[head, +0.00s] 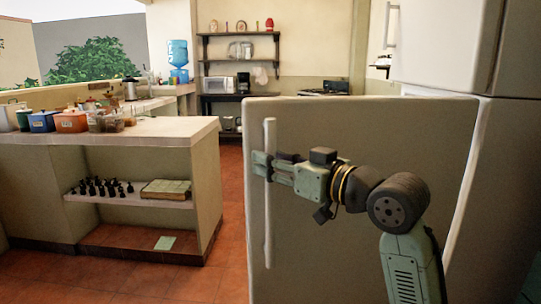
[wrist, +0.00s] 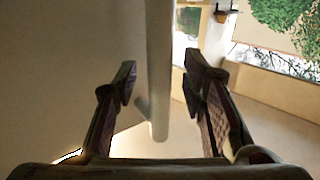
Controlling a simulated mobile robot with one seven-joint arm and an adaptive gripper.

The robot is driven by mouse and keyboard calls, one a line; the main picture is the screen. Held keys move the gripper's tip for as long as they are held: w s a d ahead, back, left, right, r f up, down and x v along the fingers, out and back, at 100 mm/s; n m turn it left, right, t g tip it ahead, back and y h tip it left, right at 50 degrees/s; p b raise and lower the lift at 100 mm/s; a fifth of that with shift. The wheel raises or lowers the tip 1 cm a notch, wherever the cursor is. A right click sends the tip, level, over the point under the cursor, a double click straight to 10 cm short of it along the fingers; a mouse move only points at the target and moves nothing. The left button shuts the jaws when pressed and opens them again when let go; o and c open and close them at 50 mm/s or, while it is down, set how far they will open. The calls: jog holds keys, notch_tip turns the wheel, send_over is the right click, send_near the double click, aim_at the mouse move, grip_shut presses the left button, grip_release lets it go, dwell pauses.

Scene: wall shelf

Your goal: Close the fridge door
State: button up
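The fridge door (head: 360,130) is a large pale panel standing open, swung out from the fridge body (head: 505,190) on the right. Its long vertical white handle (head: 269,225) runs near the door's left edge. My gripper (head: 262,166) is at the upper half of this handle, reaching in from the right across the door face. In the wrist view my gripper (wrist: 160,75) has its two fingers apart, with the handle (wrist: 158,60) between them and visible space on both sides. The door face (wrist: 60,70) fills the left of that view. The fridge interior is hidden.
A counter (head: 160,130) with pots and jars stands at the left, its lower shelf holding small dark bottles. Red tiled floor (head: 231,190) is clear between counter and door. Wall shelves (head: 238,62) and a water dispenser (head: 178,60) are at the back.

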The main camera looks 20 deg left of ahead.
jog(key=shift+w+a, duration=0.25)
jog(key=shift+a, duration=0.35)
jog(key=shift+c, duration=0.6)
grip_shut()
